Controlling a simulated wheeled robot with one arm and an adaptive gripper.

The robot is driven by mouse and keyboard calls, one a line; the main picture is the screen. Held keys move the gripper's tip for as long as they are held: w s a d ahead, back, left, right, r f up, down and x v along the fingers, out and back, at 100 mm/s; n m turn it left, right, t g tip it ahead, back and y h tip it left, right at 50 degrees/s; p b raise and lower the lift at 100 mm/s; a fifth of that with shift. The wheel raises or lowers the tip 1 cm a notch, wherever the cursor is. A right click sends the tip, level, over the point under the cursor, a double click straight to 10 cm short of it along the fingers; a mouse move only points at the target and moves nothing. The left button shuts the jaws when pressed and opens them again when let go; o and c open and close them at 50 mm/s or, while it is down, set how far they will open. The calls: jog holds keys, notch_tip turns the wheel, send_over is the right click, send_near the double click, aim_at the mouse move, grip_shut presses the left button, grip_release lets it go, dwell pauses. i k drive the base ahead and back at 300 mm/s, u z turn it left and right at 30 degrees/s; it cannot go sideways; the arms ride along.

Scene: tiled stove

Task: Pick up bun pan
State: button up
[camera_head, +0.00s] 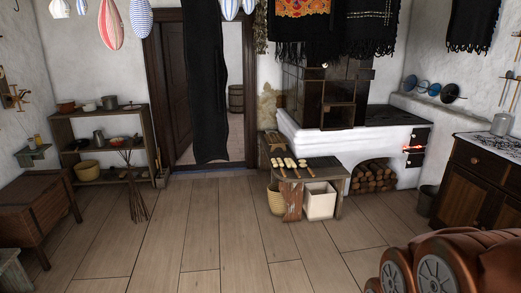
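A low wooden bench (325,171) stands in front of the white stove, right of the middle. Several small pale bun-like pieces (290,162) lie on it in a row, with thin brown handle-like parts pointing toward me. A brown slatted or tray-like item (275,141) lies at the bench's back left end. These are too small for me to tell which is the bun pan. My gripper is not in view; the orange-brown rounded part with grey discs at the lower right seems to be my own arm.
A white bin (320,203) and a woven basket (276,200) stand under the bench. The tiled stove (387,137) is behind it, with firewood (373,177) in its arch. A dark cloth (208,85) hangs by the doorway. The plank floor before the bench is clear.

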aim_at(278, 164)
jog(key=i, duration=1.75)
jog(key=u, duration=0.25)
jog(key=i, duration=1.9)
jog(key=u, duration=0.15)
